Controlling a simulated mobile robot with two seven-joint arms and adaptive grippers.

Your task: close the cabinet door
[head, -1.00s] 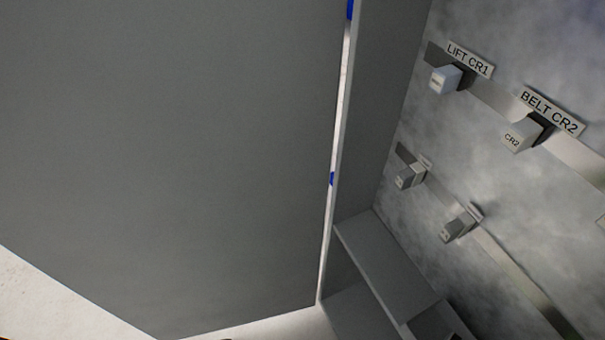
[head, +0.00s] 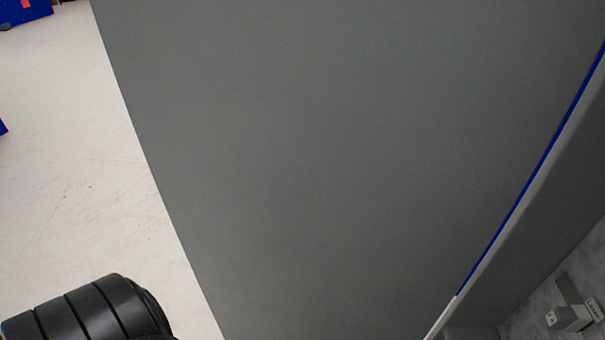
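The grey cabinet door (head: 330,150) stands open and fills most of the head view. Its free edge runs down the left side, with pale floor beyond it. Its hinge side is at the right, where a narrow gap showing blue and white separates it from the cabinet's side wall (head: 560,200). Part of the cabinet interior shows at the lower right. A black rounded part of my arm is at the lower left, left of the door's free edge. It looks apart from the door. Neither gripper is in view.
The pale floor (head: 70,130) left of the door is mostly clear. A blue object (head: 25,12) stands far off at the top left. Inside the cabinet, a small relay-like block (head: 568,318) is mounted on the back panel at the lower right.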

